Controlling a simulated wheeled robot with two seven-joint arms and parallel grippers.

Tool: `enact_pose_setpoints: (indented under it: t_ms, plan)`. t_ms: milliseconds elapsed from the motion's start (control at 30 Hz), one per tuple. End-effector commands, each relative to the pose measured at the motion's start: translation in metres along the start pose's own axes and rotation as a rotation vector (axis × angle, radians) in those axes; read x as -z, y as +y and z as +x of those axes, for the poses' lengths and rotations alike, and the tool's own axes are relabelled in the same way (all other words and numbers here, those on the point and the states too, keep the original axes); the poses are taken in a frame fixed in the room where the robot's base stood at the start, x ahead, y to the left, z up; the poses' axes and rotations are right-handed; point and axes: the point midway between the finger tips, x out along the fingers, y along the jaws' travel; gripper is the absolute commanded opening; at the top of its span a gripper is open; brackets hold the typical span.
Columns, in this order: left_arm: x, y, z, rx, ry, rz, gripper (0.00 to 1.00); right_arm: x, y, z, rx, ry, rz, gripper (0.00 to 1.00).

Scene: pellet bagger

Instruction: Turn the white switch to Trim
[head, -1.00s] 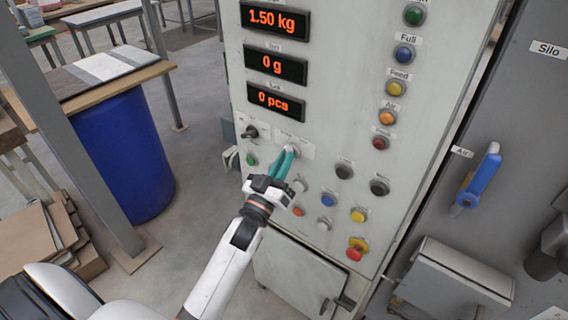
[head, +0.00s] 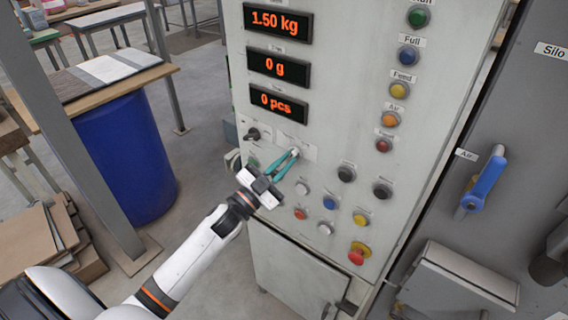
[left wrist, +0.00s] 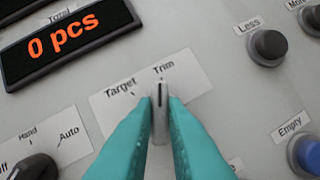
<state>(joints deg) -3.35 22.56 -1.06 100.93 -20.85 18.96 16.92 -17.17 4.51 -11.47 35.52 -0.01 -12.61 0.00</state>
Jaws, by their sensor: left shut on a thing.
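The white switch (left wrist: 160,104) is on the panel below the "Target" and "Trim" labels. Its dark pointer line is upright in the left wrist view and points at "Trim", which is above it; "Target" is to its upper left. My left gripper (head: 289,159) has its teal fingers on both sides of the switch, shut on it. In the head view the white switch (head: 295,151) is a small pale spot at the fingertips. The fingers hide the lower sides of the switch. My right gripper is not in view.
A black selector knob (left wrist: 31,168) with "Hand" and "Auto" labels sits left of the switch. The "Less" button (left wrist: 268,46) and the blue "Empty" button (left wrist: 306,152) are to the right. A red-orange display (head: 278,102) reads "0 pcs" above. More buttons sit below right.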

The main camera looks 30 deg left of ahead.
Motion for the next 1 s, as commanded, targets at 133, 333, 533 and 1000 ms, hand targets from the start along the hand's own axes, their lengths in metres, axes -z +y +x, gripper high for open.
enact_pose_setpoints:
  t_ms: [133, 333, 533, 1000]
  plan:
    - [0.0005, 0.0003, -0.0002, 0.015, 0.001, 0.036, 0.0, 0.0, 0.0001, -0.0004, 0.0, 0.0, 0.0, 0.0]
    - [0.0006, 0.0004, -0.0002, 0.021, 0.002, 0.052, 0.0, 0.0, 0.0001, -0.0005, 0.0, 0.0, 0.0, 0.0]
    - [0.0006, 0.0003, -0.0002, 0.022, 0.002, 0.053, 0.0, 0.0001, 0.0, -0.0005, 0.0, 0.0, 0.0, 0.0]
    - [0.0003, 0.0004, -0.0002, 0.021, 0.001, 0.051, 0.34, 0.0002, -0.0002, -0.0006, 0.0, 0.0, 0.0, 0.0]
